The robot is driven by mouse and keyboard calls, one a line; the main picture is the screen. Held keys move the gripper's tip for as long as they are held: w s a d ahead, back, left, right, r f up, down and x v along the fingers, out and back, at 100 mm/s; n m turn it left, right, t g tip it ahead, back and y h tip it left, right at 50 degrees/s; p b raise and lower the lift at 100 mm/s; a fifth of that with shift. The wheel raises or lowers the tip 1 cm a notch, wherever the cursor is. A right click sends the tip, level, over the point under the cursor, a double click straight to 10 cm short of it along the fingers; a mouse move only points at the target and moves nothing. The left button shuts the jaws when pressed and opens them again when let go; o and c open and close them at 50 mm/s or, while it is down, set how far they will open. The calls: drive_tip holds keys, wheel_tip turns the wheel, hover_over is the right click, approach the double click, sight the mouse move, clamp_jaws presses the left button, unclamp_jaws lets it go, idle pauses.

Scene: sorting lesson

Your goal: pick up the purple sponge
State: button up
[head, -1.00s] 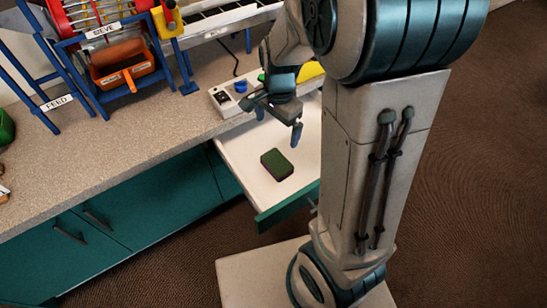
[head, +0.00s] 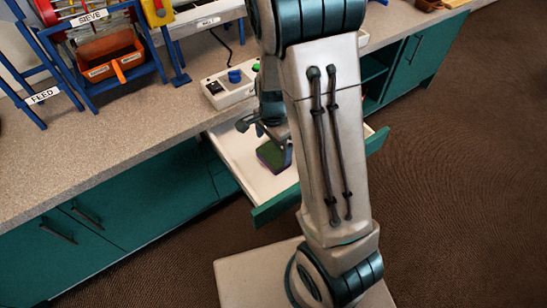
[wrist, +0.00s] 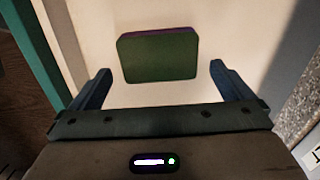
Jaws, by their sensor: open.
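The sponge (wrist: 158,56) lies flat in the open drawer, with a dark green upper face and a purple edge along its far side in the wrist view. In the head view the sponge (head: 270,157) is partly hidden behind my gripper. My gripper (wrist: 160,80) is open, its two fingers apart to the left and right of the sponge's near edge, with nothing between them touching it that I can see. In the head view my gripper (head: 265,135) hangs low over the drawer, partly hidden by my arm.
The white-bottomed drawer (head: 235,150) stands pulled out with a teal front (head: 275,207). A control box (head: 230,90) with a blue knob sits on the counter (head: 130,130) just behind it. The sieve stand (head: 110,60) is at the left.

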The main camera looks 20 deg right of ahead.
sight(273, 154)
wheel_tip(273, 154, down, 4)
drive_tip(key=shift+d+b, duration=0.1)
drive_tip(key=shift+b, duration=0.4)
drive_tip(key=c, duration=0.7)
drive_tip(key=shift+r, duration=0.2)
wheel_tip(273, 154, up, 5)
drive_tip(key=shift+f+p, duration=0.15)
drive_tip(key=shift+p, duration=0.8)
drive_tip(key=s+d+r, duration=0.1)
drive_tip(key=d+r, duration=0.1)
drive_tip(key=d, duration=0.1)
drive_tip(key=s+d+r, duration=0.2)
drive_tip(key=d, duration=0.2)
drive_tip(key=s+d+r+p, duration=0.1)
drive_tip(key=s+d+r, duration=0.1)
drive_tip(key=d, duration=0.1)
drive_tip(key=shift+d, duration=0.25)
